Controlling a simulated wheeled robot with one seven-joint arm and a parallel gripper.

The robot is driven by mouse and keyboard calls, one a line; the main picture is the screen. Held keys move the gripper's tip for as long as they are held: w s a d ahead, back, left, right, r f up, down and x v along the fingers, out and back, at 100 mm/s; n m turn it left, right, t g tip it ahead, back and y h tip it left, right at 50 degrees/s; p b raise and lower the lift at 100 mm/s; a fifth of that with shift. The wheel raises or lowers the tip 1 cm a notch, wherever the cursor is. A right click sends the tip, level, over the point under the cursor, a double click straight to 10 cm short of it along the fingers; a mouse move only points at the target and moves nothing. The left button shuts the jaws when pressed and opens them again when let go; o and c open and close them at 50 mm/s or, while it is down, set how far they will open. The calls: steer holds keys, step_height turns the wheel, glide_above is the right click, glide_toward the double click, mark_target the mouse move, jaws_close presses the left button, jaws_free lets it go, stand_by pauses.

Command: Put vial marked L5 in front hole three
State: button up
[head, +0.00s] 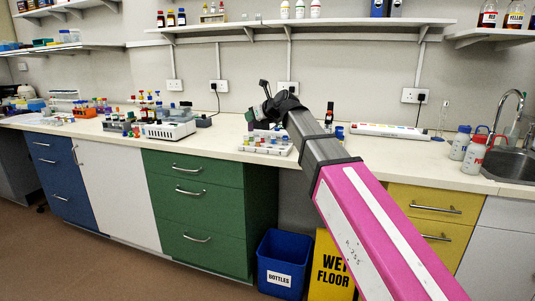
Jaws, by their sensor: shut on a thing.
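My gripper (258,113) is above the bench, at the end of my outstretched arm. It is shut on a small greenish thing (250,116), possibly a vial; its mark is too small to read. Below it, a white rack (265,149) with several coloured vials stands on the bench. The gripper is above this rack and apart from it. The rack's holes and the vials' labels are too small to make out, so I cannot tell which is front hole three. My arm hides part of the bench to the right of the rack.
A white rack with vials (170,130) stands to the left. Orange racks (84,112) lie farther left. A long white tray (390,131), wash bottles (475,154) and a sink (515,165) are to the right. A wall shelf (330,25) runs above.

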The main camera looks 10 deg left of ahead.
steer(key=shift+w+d+f, duration=0.9)
steer(key=shift+w+f, duration=0.75)
steer(key=shift+f, duration=0.15)
steer(key=shift+w+d+f, duration=0.85)
steer(key=shift+w+f, duration=0.85)
steer(key=shift+f, duration=0.1)
steer(key=shift+w+d+f, duration=0.9)
steer(key=shift+w+f, duration=0.75)
steer(key=shift+f, duration=0.15)
steer(key=shift+f, duration=0.35)
steer(key=o, duration=0.9)
steer(key=shift+r, duration=0.1)
steer(key=shift+r, duration=0.2)
steer(key=v, duration=1.2)
steer(key=shift+s+d, duration=0.1)
